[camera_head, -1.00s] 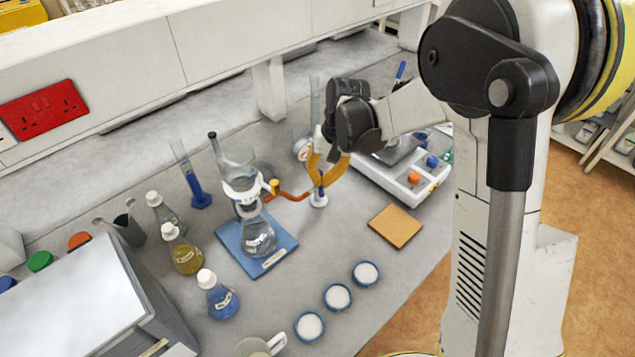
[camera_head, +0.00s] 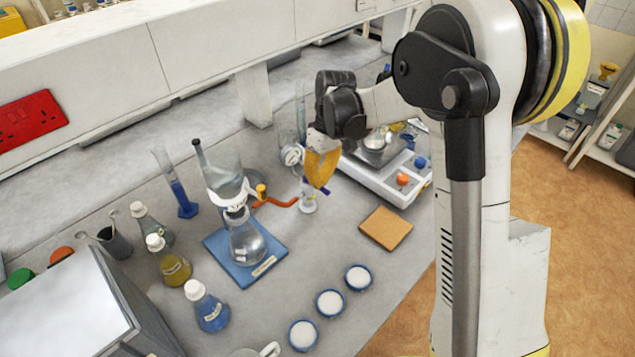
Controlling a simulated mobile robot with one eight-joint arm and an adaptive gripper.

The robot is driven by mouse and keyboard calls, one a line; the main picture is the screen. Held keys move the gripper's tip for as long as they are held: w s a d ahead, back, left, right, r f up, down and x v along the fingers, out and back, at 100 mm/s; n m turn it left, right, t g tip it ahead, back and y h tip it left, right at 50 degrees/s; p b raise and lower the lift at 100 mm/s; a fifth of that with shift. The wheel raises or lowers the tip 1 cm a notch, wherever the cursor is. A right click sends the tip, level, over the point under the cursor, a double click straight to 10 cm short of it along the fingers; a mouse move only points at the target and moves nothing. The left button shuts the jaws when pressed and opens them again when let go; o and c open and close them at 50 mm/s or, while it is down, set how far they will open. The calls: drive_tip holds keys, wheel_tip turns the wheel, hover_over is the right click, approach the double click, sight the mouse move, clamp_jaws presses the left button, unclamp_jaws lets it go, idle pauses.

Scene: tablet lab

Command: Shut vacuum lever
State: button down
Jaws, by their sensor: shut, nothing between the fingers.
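The vacuum valve (camera_head: 308,205) is a small pale fitting on the grey bench, joined by an orange-red hose (camera_head: 281,203) to the filtration set. Small blue parts show at the valve's top, beside my fingertips, probably its lever; its exact angle is too small to tell. My gripper (camera_head: 321,185) points down with its orange fingers together and empty, just above and right of the valve. I cannot tell whether it touches the lever. The filter flask (camera_head: 246,240) with its clear funnel (camera_head: 224,182) stands upright on a blue board (camera_head: 217,248).
Several stoppered flasks stand at left, and white-filled dishes (camera_head: 330,302) near the front edge.

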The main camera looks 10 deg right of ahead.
drive_tip(key=c, duration=2.2)
unclamp_jaws()
drive_tip(key=o, duration=0.7)
drive_tip(key=r, duration=0.4)
drive_tip(key=w+d+r, duration=0.1)
drive_tip(key=r, duration=0.3)
drive_tip(key=d+r, duration=0.1)
drive_tip(key=r, duration=0.2)
drive_tip(key=shift+w+r, duration=0.2)
drive_tip(key=shift+r, duration=0.2)
